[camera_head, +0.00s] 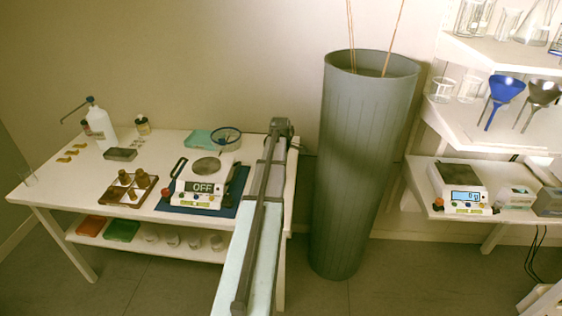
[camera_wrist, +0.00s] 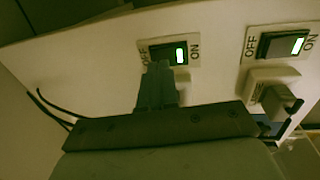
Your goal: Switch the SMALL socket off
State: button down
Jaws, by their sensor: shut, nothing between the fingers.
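In the wrist view, two rocker switches sit on a white panel, each marked OFF on the left and ON on the right. No SMALL label is readable, so I cannot tell which is the SMALL socket. My gripper (camera_wrist: 157,68) is shut and empty, its tips at the lower left edge of the left switch; I cannot tell if they touch. They partly hide the OFF side and the outlet below. The head view does not clearly show my gripper.
A plug (camera_wrist: 280,104) sits in the outlet below the right switch. Black cables (camera_wrist: 52,108) hang at the left. In the head view, a tall grey bin (camera_head: 366,170) stands right of the white table (camera_head: 80,190), which holds a device reading OFF (camera_head: 202,188).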

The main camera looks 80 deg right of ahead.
jog(key=shift+d+f, duration=0.15)
jog(key=shift+f, duration=1.05)
jog(key=shift+d+f+y, duration=0.25)
jog(key=shift+d+y, duration=0.05)
jog(key=shift+y, duration=0.1)
jog(key=shift+a+f, duration=0.1)
jog(key=shift+a, duration=0.25)
jog(key=shift+a, duration=0.85)
